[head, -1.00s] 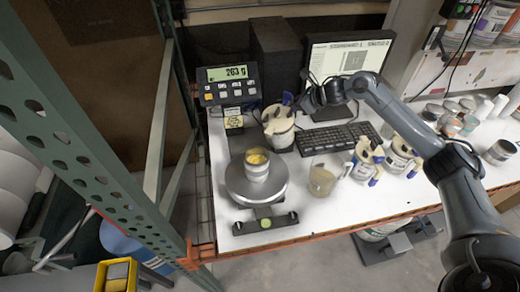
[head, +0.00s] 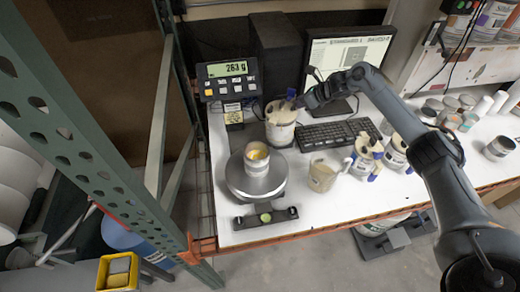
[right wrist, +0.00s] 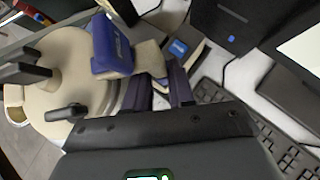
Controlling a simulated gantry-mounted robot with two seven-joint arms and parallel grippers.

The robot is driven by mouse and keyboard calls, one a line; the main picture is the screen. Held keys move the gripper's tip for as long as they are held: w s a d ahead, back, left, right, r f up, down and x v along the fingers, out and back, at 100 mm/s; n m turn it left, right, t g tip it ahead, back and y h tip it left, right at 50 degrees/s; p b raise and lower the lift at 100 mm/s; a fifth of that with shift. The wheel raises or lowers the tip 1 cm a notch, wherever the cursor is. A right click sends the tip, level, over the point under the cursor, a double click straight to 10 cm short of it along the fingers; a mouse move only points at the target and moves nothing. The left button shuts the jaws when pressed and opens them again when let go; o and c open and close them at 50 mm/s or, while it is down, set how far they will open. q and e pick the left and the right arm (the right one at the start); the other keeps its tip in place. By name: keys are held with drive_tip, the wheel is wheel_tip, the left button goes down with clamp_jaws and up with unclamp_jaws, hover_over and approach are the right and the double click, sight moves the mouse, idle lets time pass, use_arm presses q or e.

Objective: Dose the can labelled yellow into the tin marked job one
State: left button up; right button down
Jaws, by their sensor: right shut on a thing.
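A white can (head: 281,134) with a beige lid is at the back of the bench, behind and right of the scale. It looks upright; its label is not readable, and I cannot tell if its base touches the bench. My right gripper (head: 296,104) is shut on its lid fitting. In the right wrist view the beige lid (right wrist: 75,75) and a blue lever (right wrist: 110,50) show beside the fingers (right wrist: 160,92). An open tin (head: 257,160) with yellow contents stands on the round scale pan (head: 240,185); its marking is unreadable. My left gripper is not in view.
The scale display (head: 228,69) seems to read 263 g. Two more lidded cans (head: 364,160) (head: 396,155) stand further right. A keyboard (head: 340,133) and monitor (head: 352,55) are behind.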

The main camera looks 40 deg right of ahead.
drive_tip(key=shift+w+r, duration=0.1)
drive_tip(key=shift+r, duration=0.2)
wheel_tip(320, 180, up, 5)
drive_tip(key=p, duration=0.3)
drive_tip(key=shift+f, duration=0.2)
drive_tip(key=shift+d, duration=0.1)
idle(0.7)
idle(0.7)
idle(0.6)
